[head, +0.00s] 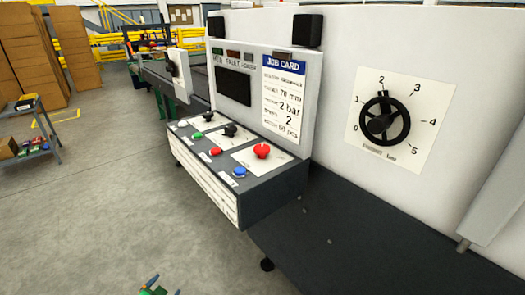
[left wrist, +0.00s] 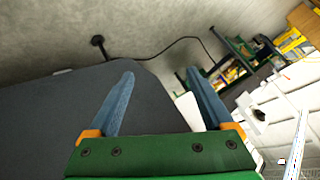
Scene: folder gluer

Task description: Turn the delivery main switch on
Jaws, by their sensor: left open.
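A pale upright plate with a black knob (head: 171,68) stands at the far end of the control console; I cannot read its label, so I cannot tell if it is the delivery main switch. A pale panel with a dark knob (left wrist: 259,115) shows at the right of the left wrist view, its setting too small to tell. My left gripper (head: 166,285) shows at the bottom edge of the head view, low over the floor and apart from the console. In the left wrist view its blue fingers (left wrist: 160,75) are spread with nothing between them. My right gripper is not in view.
The console (head: 205,215) carries black knobs, a red knob (head: 262,150) and green, red and blue buttons. A dial with a black handwheel (head: 384,118) is at right, its pointer near 2. A dark machine bed (head: 350,235) lies below. The floor at left is clear up to a cart (head: 40,131).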

